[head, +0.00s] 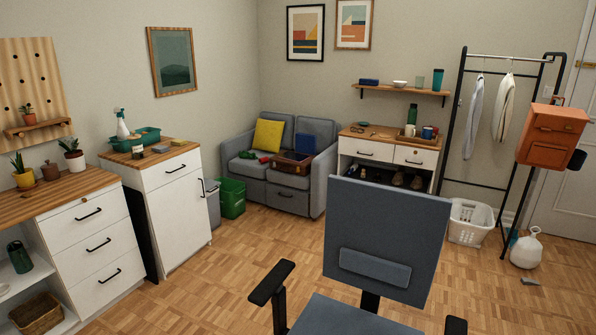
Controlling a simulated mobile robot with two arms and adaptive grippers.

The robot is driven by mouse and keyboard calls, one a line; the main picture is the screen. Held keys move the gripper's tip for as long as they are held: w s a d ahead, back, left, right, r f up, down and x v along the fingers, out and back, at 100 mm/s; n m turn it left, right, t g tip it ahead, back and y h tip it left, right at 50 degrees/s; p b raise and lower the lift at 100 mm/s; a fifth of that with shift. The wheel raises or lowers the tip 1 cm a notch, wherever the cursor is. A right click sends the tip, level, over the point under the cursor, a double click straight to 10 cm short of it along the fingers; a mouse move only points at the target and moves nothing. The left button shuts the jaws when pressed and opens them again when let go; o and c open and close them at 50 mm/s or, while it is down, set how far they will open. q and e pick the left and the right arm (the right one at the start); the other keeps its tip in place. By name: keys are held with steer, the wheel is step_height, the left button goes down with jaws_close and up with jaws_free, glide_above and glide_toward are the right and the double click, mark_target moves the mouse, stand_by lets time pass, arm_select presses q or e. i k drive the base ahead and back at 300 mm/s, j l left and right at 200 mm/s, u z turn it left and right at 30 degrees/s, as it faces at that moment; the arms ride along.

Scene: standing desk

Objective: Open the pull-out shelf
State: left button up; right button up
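I cannot make out which thing is the pull-out shelf. A white unit with a wooden top stands at the left, with three closed drawers (99,246) with black bar handles and an open shelf side. Beside it is a white cabinet (178,221) with a closed top drawer (171,169) and a closed door below. At the back, a white cabinet with a wooden top has two closed drawers (367,151) above an open space holding shoes. Neither of my grippers is in view.
A blue-grey office chair (388,235) stands close in front of me. A grey sofa (289,199), green bin (232,197), white laundry basket (470,222), clothes rack (507,58) and white jug (527,249) stand farther back. The wooden floor (232,268) left of the chair is clear.

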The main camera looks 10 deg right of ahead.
mark_target(387, 173)
steer(key=l, duration=1.6)
steer(key=i+l+z, duration=0.1)
steer(key=l, duration=1.5)
steer(key=i+l, duration=1.5)
steer(key=i+j, duration=0.15)
steer(key=i, duration=0.4)
steer(key=i+j, duration=0.2)
steer(key=i, duration=0.35)
steer(key=i+j, duration=0.15)
steer(key=i, duration=0.4)
steer(key=i+j, duration=0.2)
steer(key=i, duration=0.35)
steer(key=i+j, duration=0.15)
steer(key=i, duration=0.4)
